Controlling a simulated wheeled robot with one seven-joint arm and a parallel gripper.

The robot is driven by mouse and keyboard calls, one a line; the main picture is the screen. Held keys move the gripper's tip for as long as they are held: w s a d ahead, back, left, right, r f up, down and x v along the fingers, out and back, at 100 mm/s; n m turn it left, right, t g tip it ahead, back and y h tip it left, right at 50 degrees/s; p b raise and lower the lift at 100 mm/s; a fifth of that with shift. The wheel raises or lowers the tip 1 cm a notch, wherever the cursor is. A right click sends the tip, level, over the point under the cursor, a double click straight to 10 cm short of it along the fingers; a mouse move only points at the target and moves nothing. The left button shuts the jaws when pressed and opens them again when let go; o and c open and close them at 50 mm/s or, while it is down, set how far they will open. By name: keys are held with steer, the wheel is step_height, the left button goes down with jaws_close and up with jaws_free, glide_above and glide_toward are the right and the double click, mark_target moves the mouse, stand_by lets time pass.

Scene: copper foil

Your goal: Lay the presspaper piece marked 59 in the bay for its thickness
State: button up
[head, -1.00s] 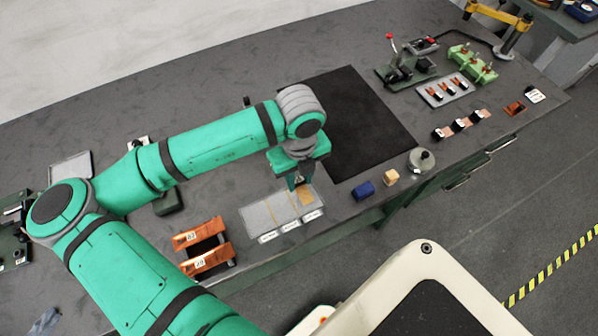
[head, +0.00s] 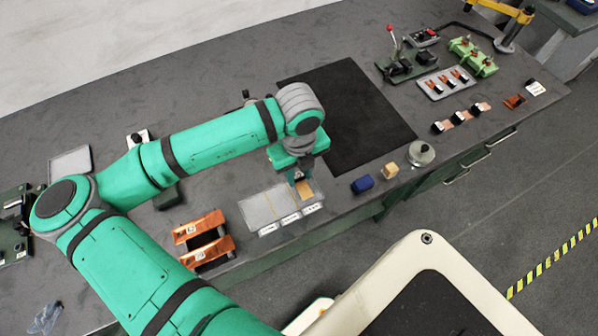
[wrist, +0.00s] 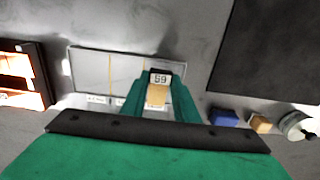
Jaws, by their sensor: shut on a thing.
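My gripper (head: 302,184) is shut on a small tan presspaper piece (wrist: 157,95). A tag reading 59 sits at its far end in the wrist view; the piece also shows in the head view (head: 306,192). The grey bay tray (head: 262,210) has thin yellowish dividers and white labels along its front edge; it also shows in the wrist view (wrist: 90,65). The piece is over the rightmost bay. I cannot tell whether it touches the bay floor. The label writing is too small to read, and my fingers hide part of that bay.
A blue block (head: 362,184), a tan block (head: 390,170) and a round metal weight (head: 421,153) stand to the right of the tray. Copper-coloured pieces on a rack (head: 205,240) lie to its left. A black mat (head: 350,110) lies behind, clear.

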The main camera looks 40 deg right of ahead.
steer(key=shift+w+f, duration=0.1)
steer(key=shift+f, duration=1.2)
stand_by(1.9)
steer(key=o, duration=0.7)
steer(key=shift+o, duration=0.2)
steer(key=shift+r, duration=0.25)
steer(key=shift+r, duration=1.3)
steer(key=shift+o, duration=0.4)
steer(key=o, duration=0.5)
